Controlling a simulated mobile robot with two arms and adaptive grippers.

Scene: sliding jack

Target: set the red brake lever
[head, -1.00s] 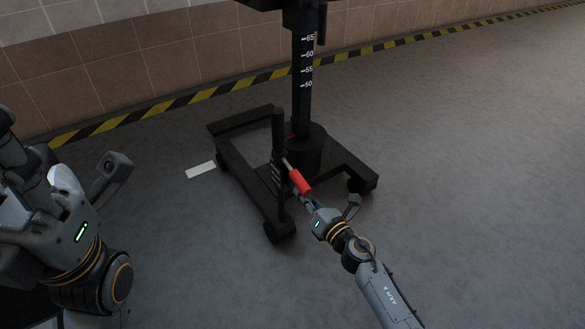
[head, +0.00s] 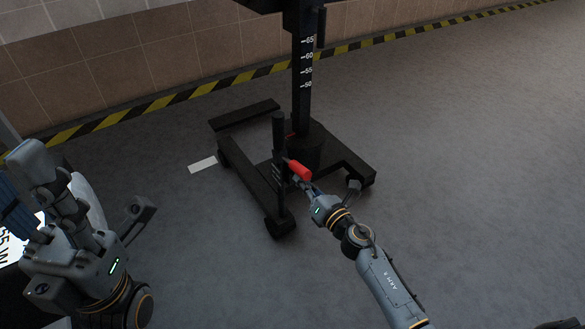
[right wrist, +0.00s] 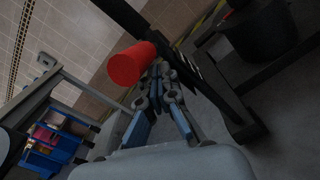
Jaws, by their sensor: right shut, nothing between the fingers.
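The red brake lever (head: 299,170) sticks out to the right and slightly down from the black upright on the jack's near side. My right gripper (head: 305,186) is shut and empty, its fingertips close by the lever's lower right end. In the right wrist view the lever's red grip (right wrist: 133,64) is at the left of the shut fingertips (right wrist: 160,72); whether they touch is unclear. The black jack (head: 345,158) stands on the floor. My left gripper (head: 62,208) is at the left, away from the jack; its finger opening is unclear.
A black column (head: 303,100) with a white height scale rises from the jack base. A white floor mark (head: 203,164) lies left of it. Yellow and black tape (head: 120,115) runs along the tiled wall. The grey floor at the right is clear.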

